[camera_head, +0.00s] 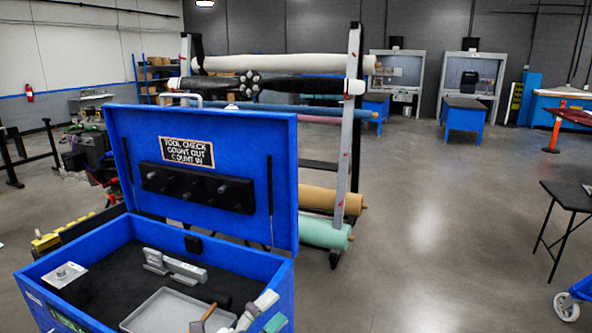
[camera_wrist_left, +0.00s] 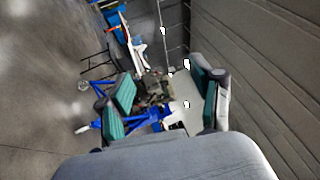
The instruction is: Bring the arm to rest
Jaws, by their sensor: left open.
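My left gripper (camera_head: 266,311) shows at the bottom edge of the head view, in front of the open blue chest's front right corner; only pale finger parts and a teal pad show. In the left wrist view my left gripper (camera_wrist_left: 167,97) has its two teal-padded fingers wide apart, with nothing between them but the distant room. Its grey body fills the bottom of that view. My right gripper is in neither view.
The blue tool chest (camera_head: 207,124) stands close, its lid raised. Inside are a grey tray (camera_head: 165,312), a metal tool (camera_head: 174,266) and a small metal block (camera_head: 65,275). A rack of rolls (camera_head: 325,233) stands behind. Open floor (camera_head: 430,250) lies right, before a black table (camera_head: 570,195).

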